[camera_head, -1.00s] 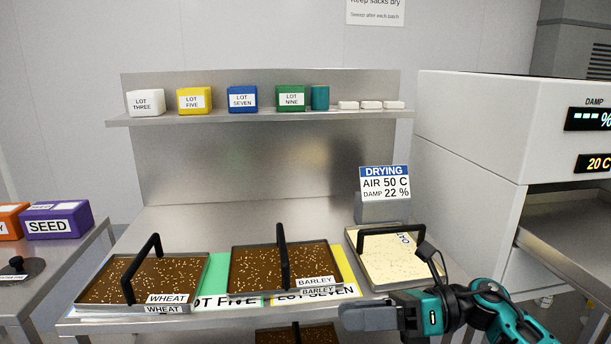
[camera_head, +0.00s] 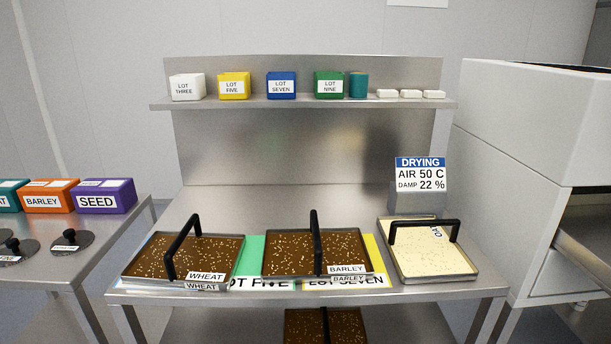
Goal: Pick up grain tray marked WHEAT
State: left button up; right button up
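The tray marked WHEAT (camera_head: 205,262) sits at the left end of the steel bench (camera_head: 290,205). It holds brown material with pale grains and has a black arched handle (camera_head: 180,247) standing over it. Its white WHEAT label is on the front right, with a second WHEAT label just below at the bench edge. Neither of my grippers shows in the head view now.
The BARLEY tray (camera_head: 288,256) stands right of it, on green and yellow mats. A pale-filled tray (camera_head: 430,256) is at the bench's right end. A DRYING sign (camera_head: 420,175) stands behind. Another tray (camera_head: 325,325) is on the lower shelf. A side table (camera_head: 115,232) is left.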

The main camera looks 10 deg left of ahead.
aim_at(197, 258)
jog(key=j, duration=1.1)
jog(key=i+j, duration=0.15)
jog(key=j, duration=0.95)
jog(key=k+u, duration=0.05)
